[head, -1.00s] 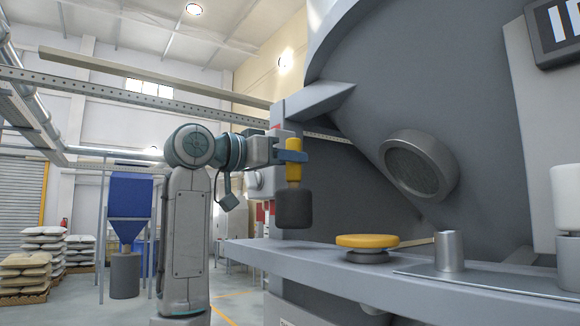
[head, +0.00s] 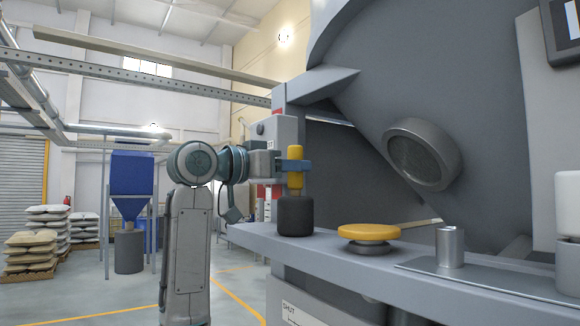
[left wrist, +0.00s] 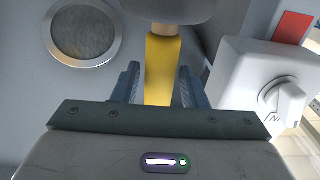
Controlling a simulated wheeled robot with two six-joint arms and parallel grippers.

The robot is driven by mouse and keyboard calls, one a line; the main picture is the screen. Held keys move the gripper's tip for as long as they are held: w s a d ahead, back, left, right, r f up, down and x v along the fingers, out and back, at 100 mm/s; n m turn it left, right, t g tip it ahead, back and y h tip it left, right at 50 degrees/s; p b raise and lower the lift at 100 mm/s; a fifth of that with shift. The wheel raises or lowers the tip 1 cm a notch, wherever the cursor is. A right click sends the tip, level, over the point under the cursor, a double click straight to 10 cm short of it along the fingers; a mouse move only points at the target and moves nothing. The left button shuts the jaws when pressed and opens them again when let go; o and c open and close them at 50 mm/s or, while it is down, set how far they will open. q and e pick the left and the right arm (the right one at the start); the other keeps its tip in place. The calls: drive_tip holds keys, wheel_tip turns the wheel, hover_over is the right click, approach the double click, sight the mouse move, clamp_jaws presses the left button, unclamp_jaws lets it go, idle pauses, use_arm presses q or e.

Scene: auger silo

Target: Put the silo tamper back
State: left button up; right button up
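The silo tamper (head: 296,214) has a yellow handle and a dark grey cylindrical head. It stands upright at the left end of the grey shelf (head: 330,262), its base at or just above the surface; I cannot tell whether it touches. My left gripper (head: 296,166) is around the yellow handle with its blue fingers. The dark head shows at the top edge there. My right gripper is not in view.
A yellow round knob (head: 368,232) on a dark base stands right of the tamper. Further right are a metal cup (head: 450,247) and a flat plate (head: 490,282). The big silo wall with a round grille (head: 422,155) rises behind. A white switch box (left wrist: 262,82) shows beside the gripper.

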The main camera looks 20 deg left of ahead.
use_arm(q)
drive_tip(key=shift+o, duration=0.7)
drive_tip(key=shift+r, duration=0.1)
drive_tip(key=shift+r, duration=0.15)
drive_tip(key=b+v, duration=0.7)
drive_tip(key=v, duration=0.5)
